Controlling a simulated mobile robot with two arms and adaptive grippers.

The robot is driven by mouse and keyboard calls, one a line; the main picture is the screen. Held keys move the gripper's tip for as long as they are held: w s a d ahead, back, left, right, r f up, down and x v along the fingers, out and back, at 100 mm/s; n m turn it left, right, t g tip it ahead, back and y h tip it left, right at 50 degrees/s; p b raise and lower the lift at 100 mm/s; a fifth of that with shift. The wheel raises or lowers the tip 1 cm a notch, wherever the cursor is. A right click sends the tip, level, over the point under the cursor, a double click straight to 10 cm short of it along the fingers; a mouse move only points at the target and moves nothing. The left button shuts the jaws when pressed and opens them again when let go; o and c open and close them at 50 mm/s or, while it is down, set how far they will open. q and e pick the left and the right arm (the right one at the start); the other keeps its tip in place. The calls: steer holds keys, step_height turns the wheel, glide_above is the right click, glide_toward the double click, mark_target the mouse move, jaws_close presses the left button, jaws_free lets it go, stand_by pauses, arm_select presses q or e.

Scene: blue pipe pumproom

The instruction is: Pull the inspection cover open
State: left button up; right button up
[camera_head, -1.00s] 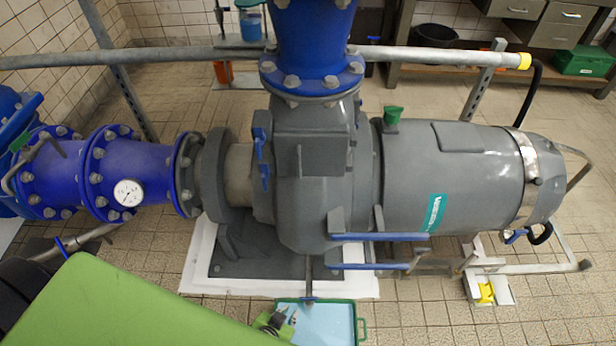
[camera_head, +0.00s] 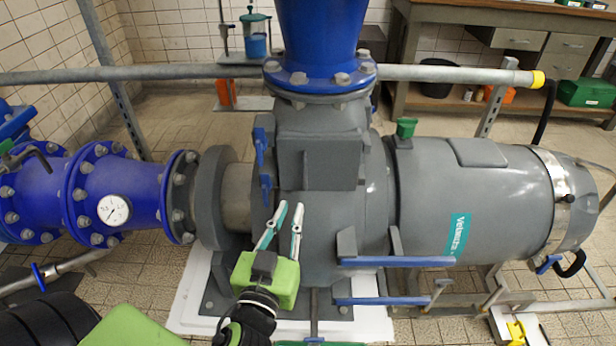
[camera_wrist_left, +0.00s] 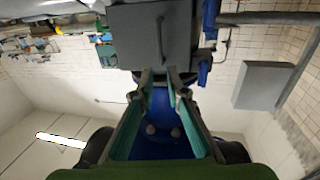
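The inspection cover (camera_head: 318,163) is a grey square plate on the front of the grey pump casing. It looks shut. In the left wrist view the cover (camera_wrist_left: 185,40) is at the top, with a thin upright bar handle (camera_wrist_left: 159,40) on its face. My left gripper (camera_head: 291,206) is green with two grey and teal fingers. It is open and empty, just below the cover's lower left corner in the head view. In the left wrist view its fingertips (camera_wrist_left: 160,76) stand apart below the handle. My right gripper is not in view.
Two blue levers (camera_head: 259,147) are left of the cover. Blue bars (camera_head: 395,262) stick out low on the right. A rail (camera_head: 140,73) crosses behind the pump. A blue pipe with a gauge (camera_head: 114,210) is at left, and the motor (camera_head: 470,195) is at right.

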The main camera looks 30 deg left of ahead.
arm_select(q)
steer(key=p, duration=0.1)
glide_toward(304, 175)
steer(key=w, duration=0.2)
steer(key=x, duration=0.7)
steer(key=shift+a+r+p, duration=0.15)
steer(key=shift+a+p, duration=0.1)
steer(key=shift+p, duration=0.15)
steer(key=shift+x, duration=0.75)
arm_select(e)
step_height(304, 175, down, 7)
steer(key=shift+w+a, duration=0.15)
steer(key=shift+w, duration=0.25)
arm_select(q)
jaws_close()
